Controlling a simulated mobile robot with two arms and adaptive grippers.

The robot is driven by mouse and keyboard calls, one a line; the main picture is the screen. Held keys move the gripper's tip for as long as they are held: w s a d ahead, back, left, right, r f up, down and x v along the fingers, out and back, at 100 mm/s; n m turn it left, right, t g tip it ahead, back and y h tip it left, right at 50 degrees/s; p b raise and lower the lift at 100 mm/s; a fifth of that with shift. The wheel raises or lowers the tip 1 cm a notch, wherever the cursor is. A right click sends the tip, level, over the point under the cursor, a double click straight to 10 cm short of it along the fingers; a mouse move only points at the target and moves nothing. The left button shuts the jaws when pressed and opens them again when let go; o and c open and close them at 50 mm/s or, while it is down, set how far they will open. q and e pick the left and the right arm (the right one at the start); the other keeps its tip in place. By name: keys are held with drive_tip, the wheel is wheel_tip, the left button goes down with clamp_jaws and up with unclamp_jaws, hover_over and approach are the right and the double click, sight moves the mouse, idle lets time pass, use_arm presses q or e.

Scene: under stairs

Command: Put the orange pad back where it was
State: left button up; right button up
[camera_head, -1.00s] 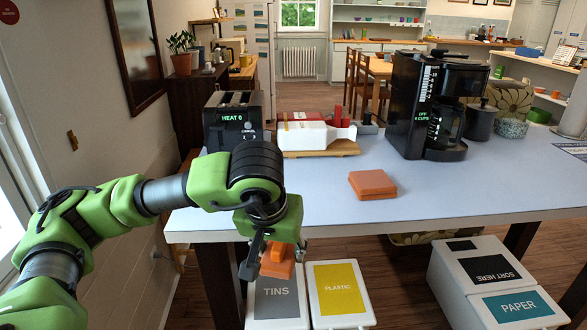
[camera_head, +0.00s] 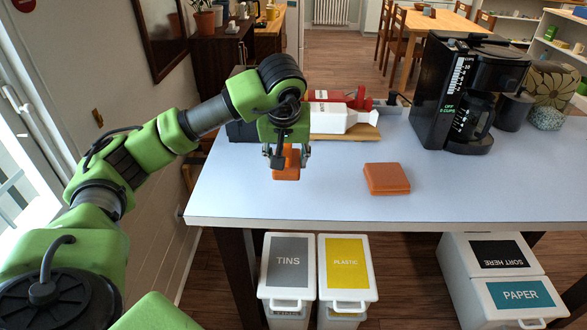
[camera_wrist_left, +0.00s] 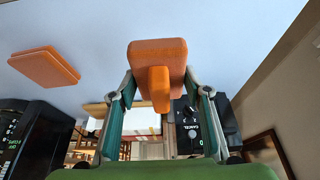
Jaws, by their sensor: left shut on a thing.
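My left gripper (camera_head: 287,150) is shut on an orange pad (camera_head: 286,172) and holds it below its fingertips, over the left part of the pale table (camera_head: 330,208). In the left wrist view this pad (camera_wrist_left: 157,53) is a flat orange block with a narrow upright grip (camera_wrist_left: 159,92) between the two fingers. I cannot tell whether its underside touches the table. A second orange piece (camera_head: 386,178), flat and square in two layers, lies on the table to the right of the held pad. My right gripper is not in view.
A black coffee maker (camera_head: 465,95) stands at the back right. A white carton (camera_head: 335,117) on a wooden board is behind my gripper. The toaster (camera_wrist_left: 192,128) shows in the wrist view. Bins (camera_head: 290,265) stand below the front edge. The front middle tabletop is clear.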

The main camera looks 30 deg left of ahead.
use_arm(q)
drive_tip(key=w+f, duration=0.1)
drive_tip(key=f, duration=0.1)
drive_tip(key=w+a+f, duration=0.1)
drive_tip(key=w, duration=0.1)
drive_tip(key=w+f+p, duration=0.1)
drive_tip(key=f, duration=0.1)
drive_tip(key=shift+w+a+f, duration=0.3)
drive_tip(key=shift+w, duration=0.1)
drive_tip(key=f, duration=0.1)
drive_tip(key=f+p, duration=0.1)
drive_tip(key=f, duration=0.1)
drive_tip(key=shift+w+a+f+p, duration=0.1)
drive_tip(key=shift+w+f+p, duration=0.1)
drive_tip(key=shift+w+p, duration=0.1)
drive_tip(key=shift+f, duration=0.15)
drive_tip(key=shift+f, duration=0.2)
drive_tip(key=o, duration=1.1)
drive_tip(key=shift+c, duration=0.2)
drive_tip(key=shift+r, duration=0.15)
